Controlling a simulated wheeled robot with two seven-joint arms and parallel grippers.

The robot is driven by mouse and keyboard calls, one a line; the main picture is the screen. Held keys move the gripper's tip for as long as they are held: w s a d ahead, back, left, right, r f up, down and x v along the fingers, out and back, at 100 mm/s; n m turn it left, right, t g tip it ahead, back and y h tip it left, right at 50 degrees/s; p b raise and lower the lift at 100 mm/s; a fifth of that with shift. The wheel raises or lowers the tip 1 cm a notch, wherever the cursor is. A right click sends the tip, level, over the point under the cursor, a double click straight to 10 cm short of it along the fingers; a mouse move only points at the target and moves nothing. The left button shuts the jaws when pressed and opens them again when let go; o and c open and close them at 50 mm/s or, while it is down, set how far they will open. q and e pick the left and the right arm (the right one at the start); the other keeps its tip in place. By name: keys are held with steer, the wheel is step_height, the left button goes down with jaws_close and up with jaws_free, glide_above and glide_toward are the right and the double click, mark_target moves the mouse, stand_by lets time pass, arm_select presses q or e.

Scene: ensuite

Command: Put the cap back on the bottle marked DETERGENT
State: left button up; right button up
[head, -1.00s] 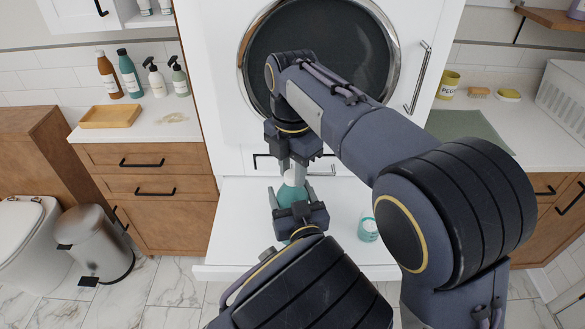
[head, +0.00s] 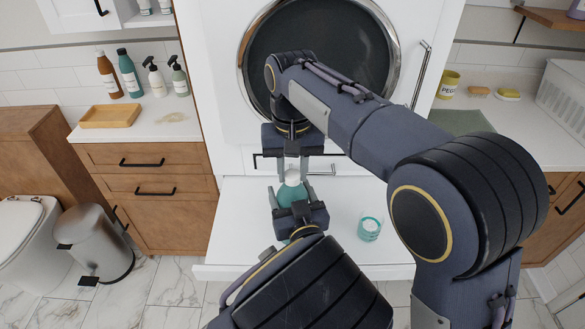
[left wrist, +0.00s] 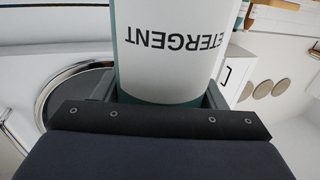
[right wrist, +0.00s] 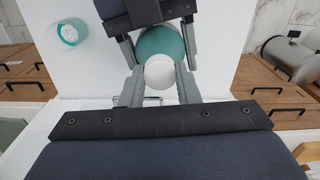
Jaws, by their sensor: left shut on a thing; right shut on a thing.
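The teal and white bottle marked DETERGENT (left wrist: 175,50) stands on the white surface, its label upside down in the left wrist view. It also shows in the head view (head: 287,196). My left gripper (head: 291,199) is shut around its body. My right gripper (head: 292,166) points down directly above the bottle, its fingers shut on the white cap (right wrist: 159,73). In the right wrist view the cap lies over the teal bottle shoulder (right wrist: 163,43). The bottle's mouth is hidden, and I cannot tell whether the cap touches or sits on it.
The washer door (head: 318,50) is behind. Several bottles and a wooden tray (head: 110,115) are on the left counter. A mug (head: 448,84) is on the right counter.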

steer(key=m, duration=0.5)
steer(key=shift+m, duration=0.3)
steer(key=m, duration=0.5)
steer(key=shift+m, duration=0.4)
steer(key=o, duration=1.1)
steer(key=shift+r, duration=2.25)
steer(key=shift+c, duration=0.4)
